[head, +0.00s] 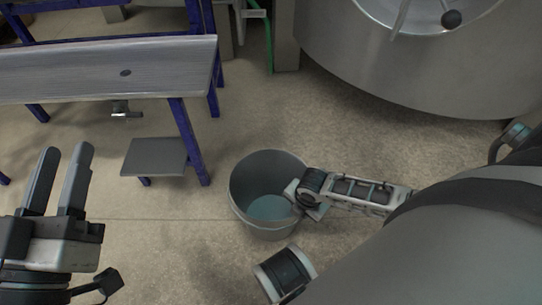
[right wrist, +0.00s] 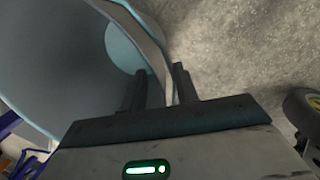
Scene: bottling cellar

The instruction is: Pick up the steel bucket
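The steel bucket (head: 246,180) stands upright on the floor in the middle of the head view, open at the top, with a pale blue-grey inside. My right gripper (head: 304,202) is at its right rim. In the right wrist view the bucket's wall (right wrist: 152,48) runs between the two fingers of my right gripper (right wrist: 160,80), one inside the bucket and one outside. There appears to be a gap between these fingers wider than the wall, so they look open. My left gripper (head: 66,165) is open and empty at the lower left, away from the bucket.
A grey-topped table (head: 150,62) with blue legs stands at the upper left, with a low grey step (head: 155,156) near its leg. A large steel tank (head: 400,70) fills the upper right. A green hose (head: 268,35) hangs at the top. Floor around the bucket's left and front is clear.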

